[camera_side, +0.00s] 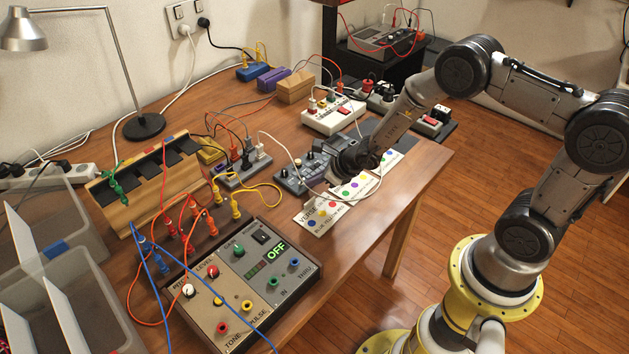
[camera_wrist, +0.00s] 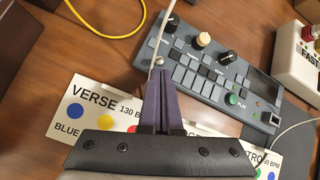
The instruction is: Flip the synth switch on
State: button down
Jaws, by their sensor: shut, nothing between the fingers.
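The synth is outside the wrist view.
Cue cards (camera_side: 322,214) lie along the table's right edge. A white box (camera_side: 333,115) stands behind my gripper. Orange, yellow and blue cables (camera_side: 165,262) arch over the synth's left and back sides. A wooden rack (camera_side: 150,183) and clear bins (camera_side: 55,285) stand left.

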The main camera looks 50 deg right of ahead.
jog(key=shift+w+r, duration=0.3)
dwell(0.4)
jog(key=shift+w+r, duration=0.2)
jog(key=shift+w, duration=0.2)
jog(key=shift+r, duration=0.15)
jog(key=shift+r, duration=0.7)
jog(key=shift+r, duration=0.1)
notch_tip(320, 180, up, 10)
jog(key=w+d, duration=0.1)
jog(key=shift+f, duration=0.2)
dwell(0.4)
